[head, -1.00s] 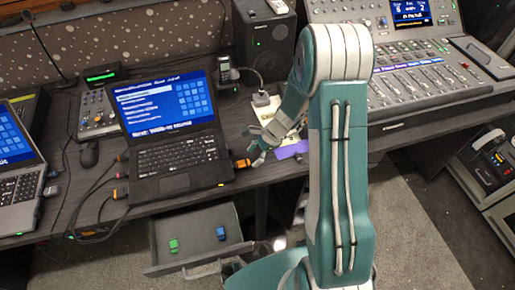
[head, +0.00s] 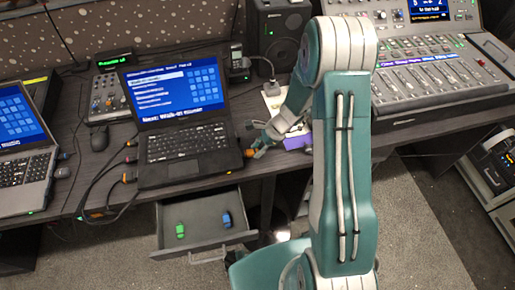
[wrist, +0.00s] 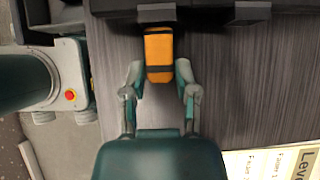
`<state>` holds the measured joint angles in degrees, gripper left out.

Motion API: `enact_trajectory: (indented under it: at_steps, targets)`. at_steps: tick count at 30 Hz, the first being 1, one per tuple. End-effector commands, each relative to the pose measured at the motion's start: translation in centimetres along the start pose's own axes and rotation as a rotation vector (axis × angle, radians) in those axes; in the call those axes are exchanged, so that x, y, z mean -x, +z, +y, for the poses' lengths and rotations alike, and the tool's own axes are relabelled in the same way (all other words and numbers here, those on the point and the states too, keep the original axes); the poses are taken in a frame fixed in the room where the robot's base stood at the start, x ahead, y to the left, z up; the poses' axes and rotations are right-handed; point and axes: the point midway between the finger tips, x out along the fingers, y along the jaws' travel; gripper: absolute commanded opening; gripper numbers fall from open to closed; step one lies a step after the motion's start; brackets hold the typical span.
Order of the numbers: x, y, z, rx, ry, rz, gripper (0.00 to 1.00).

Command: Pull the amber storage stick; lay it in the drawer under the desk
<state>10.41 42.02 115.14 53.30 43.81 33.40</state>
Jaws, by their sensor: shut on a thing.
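The amber storage stick (wrist: 158,50) sticks out from the edge of the black laptop (wrist: 200,14) in the wrist view; its far end meets that edge. My gripper (wrist: 159,74) has a finger on each side of the stick and is shut on it. In the head view my gripper (head: 257,147) is at the laptop's right side, and the amber stick (head: 249,153) is mostly hidden by the fingers. The drawer (head: 207,240) under the desk is open, with a green stick (head: 180,231) and a blue stick (head: 227,221) lying in it.
Cables with orange-marked plugs (head: 130,177) run from the laptop's left side. A purple item (head: 297,142) and papers lie right of my gripper. The mixing console (head: 425,85) stands at the right. The drawer floor has bare room around its two sticks.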

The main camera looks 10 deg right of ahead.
Motion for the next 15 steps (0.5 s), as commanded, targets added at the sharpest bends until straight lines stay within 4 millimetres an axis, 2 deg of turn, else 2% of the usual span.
enact_trajectory:
  at_steps: [15]
  targets:
    - [0.3,-0.58,-0.04,-0.001,0.0,0.0,0.0]
